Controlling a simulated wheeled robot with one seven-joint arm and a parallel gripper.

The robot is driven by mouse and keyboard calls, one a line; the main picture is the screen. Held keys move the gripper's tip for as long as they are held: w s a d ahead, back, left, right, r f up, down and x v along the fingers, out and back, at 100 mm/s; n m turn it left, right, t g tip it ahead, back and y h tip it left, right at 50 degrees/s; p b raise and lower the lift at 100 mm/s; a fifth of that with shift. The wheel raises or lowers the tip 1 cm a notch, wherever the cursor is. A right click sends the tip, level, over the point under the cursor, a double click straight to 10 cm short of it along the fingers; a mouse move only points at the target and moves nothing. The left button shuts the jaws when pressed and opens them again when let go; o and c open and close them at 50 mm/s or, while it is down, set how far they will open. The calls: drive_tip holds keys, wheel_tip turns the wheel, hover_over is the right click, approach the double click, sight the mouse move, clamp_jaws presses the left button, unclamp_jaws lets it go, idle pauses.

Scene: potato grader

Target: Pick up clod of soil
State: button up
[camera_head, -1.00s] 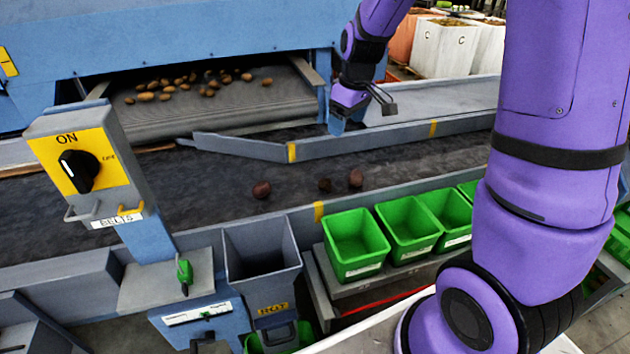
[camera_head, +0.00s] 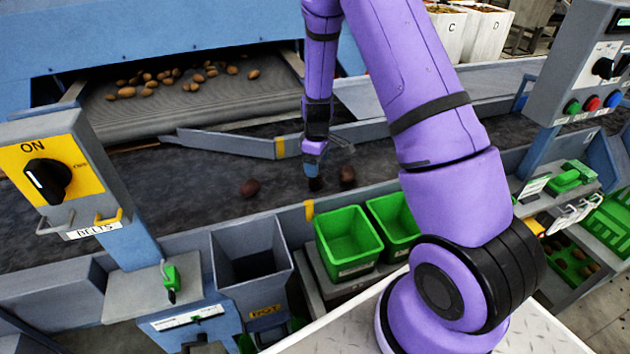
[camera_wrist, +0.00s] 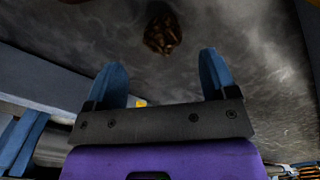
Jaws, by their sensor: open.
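A dark lump (camera_head: 315,184) lies on the belt right below my gripper (camera_head: 313,172), partly hidden by it. Another dark brown lump (camera_head: 347,175) lies just to its right, and a reddish-brown one (camera_head: 250,188) lies farther left. I cannot tell for sure which of them is the clod of soil. In the wrist view, my gripper's two blue fingers (camera_wrist: 161,66) are spread with nothing between them. One rough brown lump (camera_wrist: 162,33) lies on the belt beyond the fingertips, roughly centred between them.
The dark belt (camera_head: 190,220) has a raised near edge. Green bins (camera_head: 347,264) and a grey chute (camera_head: 252,275) stand in front of it. A grey guide rail (camera_head: 235,147) runs behind the lumps. The belt switch box (camera_head: 80,165) stands at the left.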

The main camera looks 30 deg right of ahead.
sight(316, 180)
drive_tip(key=shift+a+f, duration=0.15)
drive_tip(key=shift+f, duration=3.15)
drive_tip(key=c, duration=1)
